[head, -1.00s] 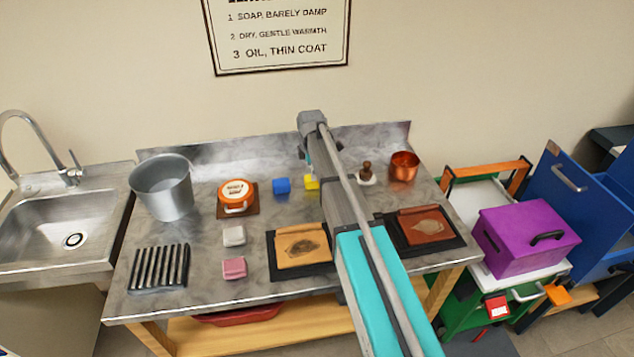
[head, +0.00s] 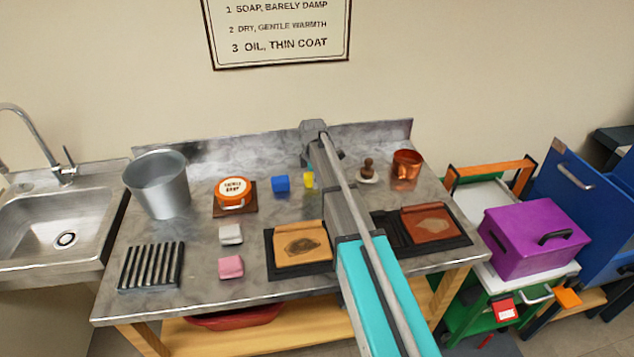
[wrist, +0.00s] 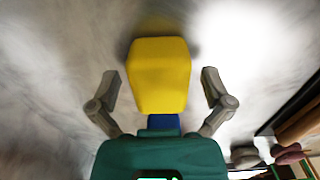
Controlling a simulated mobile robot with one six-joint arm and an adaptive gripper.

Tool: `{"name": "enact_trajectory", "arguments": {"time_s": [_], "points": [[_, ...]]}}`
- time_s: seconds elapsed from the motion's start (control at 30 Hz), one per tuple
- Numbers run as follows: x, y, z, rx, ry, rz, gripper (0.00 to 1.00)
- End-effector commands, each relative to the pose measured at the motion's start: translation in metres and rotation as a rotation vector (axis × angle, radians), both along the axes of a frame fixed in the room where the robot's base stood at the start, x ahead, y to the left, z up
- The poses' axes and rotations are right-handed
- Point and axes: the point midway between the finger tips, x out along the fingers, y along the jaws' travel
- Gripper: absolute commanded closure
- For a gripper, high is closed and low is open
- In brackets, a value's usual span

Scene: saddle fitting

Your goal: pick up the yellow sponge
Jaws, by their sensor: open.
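The yellow sponge (head: 308,180) lies on the metal table behind the leather pieces, partly hidden by my arm in the head view. In the wrist view the sponge (wrist: 158,75) fills the middle, between and a little beyond the fingertips of my gripper (wrist: 158,80). The two fingers are spread, one on each side of it, with a visible gap on both sides. The gripper's fingers are hidden behind my arm in the head view.
A blue block (head: 280,184) sits just left of the sponge. Right of my arm are a brown-handled tool (head: 368,168) and a copper mug (head: 407,165). An orange soap tin (head: 233,189) and a metal bucket (head: 160,184) stand to the left.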

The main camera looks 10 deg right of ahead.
Motion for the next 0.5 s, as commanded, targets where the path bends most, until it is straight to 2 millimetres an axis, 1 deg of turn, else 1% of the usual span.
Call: {"name": "enact_trajectory", "arguments": {"time_s": [0.5], "points": [[0.0,-0.0004,0.0004,0.0,0.0,0.0,0.0]]}}
